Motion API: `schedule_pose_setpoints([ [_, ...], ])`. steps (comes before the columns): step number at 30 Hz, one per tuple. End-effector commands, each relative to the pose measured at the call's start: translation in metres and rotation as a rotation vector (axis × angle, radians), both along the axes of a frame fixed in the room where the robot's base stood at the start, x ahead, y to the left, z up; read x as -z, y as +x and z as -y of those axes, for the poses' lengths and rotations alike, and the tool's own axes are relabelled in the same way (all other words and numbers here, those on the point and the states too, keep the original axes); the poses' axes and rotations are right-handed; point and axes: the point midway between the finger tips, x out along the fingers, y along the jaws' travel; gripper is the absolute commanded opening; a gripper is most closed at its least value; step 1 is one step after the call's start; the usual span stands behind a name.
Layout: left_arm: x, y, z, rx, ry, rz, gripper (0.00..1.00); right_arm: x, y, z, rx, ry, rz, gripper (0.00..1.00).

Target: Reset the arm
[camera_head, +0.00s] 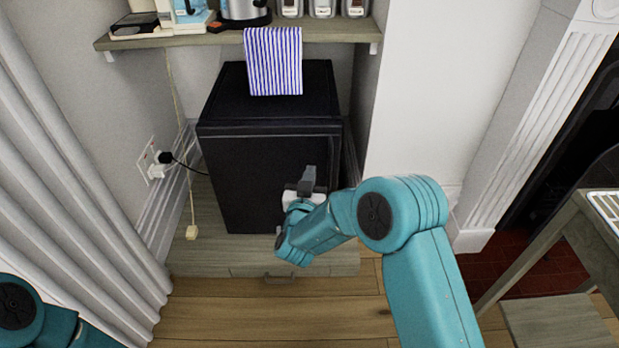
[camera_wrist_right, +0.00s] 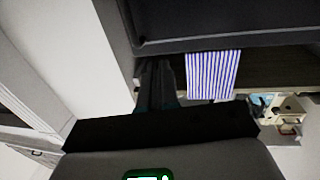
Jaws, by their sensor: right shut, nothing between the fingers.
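My right arm reaches in from the lower right of the head view. Its teal links bend at a round elbow, and the right gripper (camera_head: 307,182) is in front of the black fridge's (camera_head: 262,160) door. Its grey fingers are shut with nothing between them. Whether they touch the door cannot be told. In the right wrist view the dark fingers of the right gripper (camera_wrist_right: 158,85) point up from the gripper body, with the dark fridge (camera_wrist_right: 220,25) beyond. Only a teal piece of my left arm shows at the lower left of the head view; its gripper is out of frame.
A shelf (camera_head: 200,40) above the fridge holds a kettle (camera_head: 243,12) and several jars (camera_head: 322,8). A striped towel (camera_head: 273,62) hangs from it. A white curtain (camera_head: 70,170) is at left, a wooden table (camera_head: 560,245) at right. Open floor (camera_head: 270,322) lies in front.

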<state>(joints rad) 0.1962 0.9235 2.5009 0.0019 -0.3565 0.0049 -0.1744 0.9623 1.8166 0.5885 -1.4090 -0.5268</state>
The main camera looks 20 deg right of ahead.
Motion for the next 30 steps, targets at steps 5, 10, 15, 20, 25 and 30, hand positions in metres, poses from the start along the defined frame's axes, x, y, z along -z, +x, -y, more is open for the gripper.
schedule_pose_setpoints([
  [5,-0.004,-0.001,0.001,0.004,0.000,-0.002,0.40,0.000,-0.017,-0.005,0.000,0.000,0.000,0.00],
  [10,-0.004,-0.001,0.001,0.005,-0.001,-0.002,0.40,0.001,-0.021,-0.003,0.007,-0.001,-0.001,0.00],
  [15,-0.004,-0.001,0.001,0.005,-0.001,-0.002,0.40,0.034,-0.035,0.057,0.093,-0.008,-0.079,0.00],
  [20,-0.004,-0.001,0.001,0.005,0.000,-0.001,0.40,0.144,-0.101,0.067,-0.083,0.138,-0.450,0.00],
  [25,-0.004,-0.001,0.001,0.004,0.000,-0.002,0.40,0.218,-0.194,0.023,-0.280,0.392,-0.819,0.00],
  [30,-0.004,-0.001,0.001,0.004,0.000,-0.002,0.40,0.242,-0.275,-0.019,-0.401,0.569,-1.096,0.00],
])
